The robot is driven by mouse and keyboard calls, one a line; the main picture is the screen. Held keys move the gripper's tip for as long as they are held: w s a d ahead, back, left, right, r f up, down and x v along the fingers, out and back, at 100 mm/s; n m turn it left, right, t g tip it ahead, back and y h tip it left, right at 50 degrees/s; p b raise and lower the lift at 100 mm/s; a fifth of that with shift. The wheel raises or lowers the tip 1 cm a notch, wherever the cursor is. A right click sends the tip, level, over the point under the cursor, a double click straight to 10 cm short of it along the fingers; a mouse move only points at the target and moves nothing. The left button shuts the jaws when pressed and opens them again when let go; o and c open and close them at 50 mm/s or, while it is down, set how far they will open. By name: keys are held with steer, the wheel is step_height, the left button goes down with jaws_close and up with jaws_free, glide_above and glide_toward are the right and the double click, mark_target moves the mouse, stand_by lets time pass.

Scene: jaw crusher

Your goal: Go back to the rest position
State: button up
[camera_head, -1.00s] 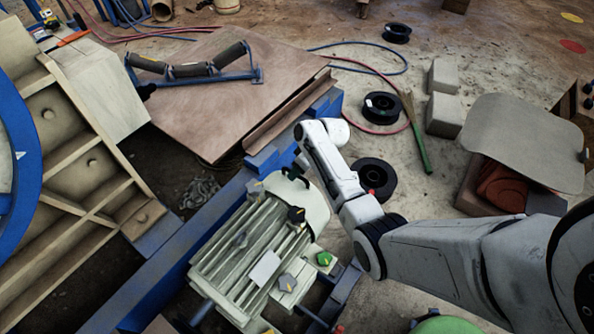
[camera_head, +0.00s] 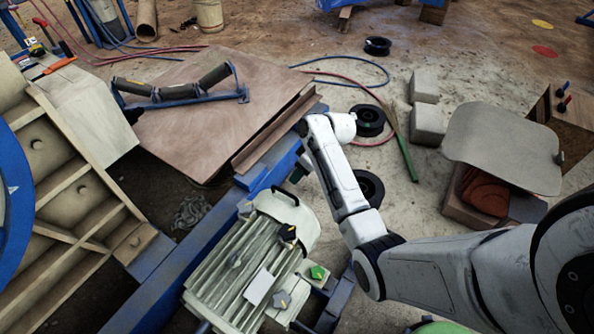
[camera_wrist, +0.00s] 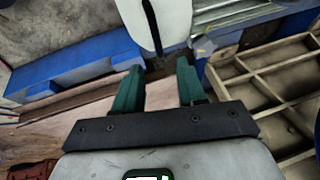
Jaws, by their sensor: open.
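My arm reaches in from the lower right in the head view. Its white end link is over the blue beam (camera_head: 190,265), beyond the pale ribbed motor (camera_head: 235,270). The gripper itself is mostly hidden there behind the end of the arm. In the wrist view, my gripper (camera_wrist: 158,84) shows two green fingers set apart with nothing between them. The motor's white end cover (camera_wrist: 172,15) with its black handle lies just past the fingertips. I cannot tell the exact gap from the fingers to the cover.
A wooden plate (camera_head: 195,125) with a roller frame (camera_head: 185,92) lies at upper left. A ribbed beige machine part (camera_head: 70,185) stands on the left. Cable spools (camera_head: 368,118), concrete blocks (camera_head: 427,124) and a box with a grey panel (camera_head: 505,145) are on the right.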

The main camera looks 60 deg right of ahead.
stand_by(0.3)
steer(key=s+a+r+g+p, duration=0.1)
steer(key=s+a+r+p, duration=0.2)
steer(key=a, duration=0.5)
steer(key=s+a+r+g+p, duration=0.1)
steer(key=s+a+r+p, duration=0.15)
steer(key=s+a, duration=0.35)
steer(key=s+a+r+g+h+p, duration=0.1)
steer(key=s+a+r+h+p, duration=0.1)
steer(key=s+a+r+p, duration=0.3)
steer(key=s+a+r, duration=0.3)
steer(key=s+r, duration=0.1)
steer(key=s, duration=0.3)
steer(key=shift+a+r+p, duration=0.15)
steer(key=shift+p, duration=0.2)
steer(key=shift+s, duration=0.15)
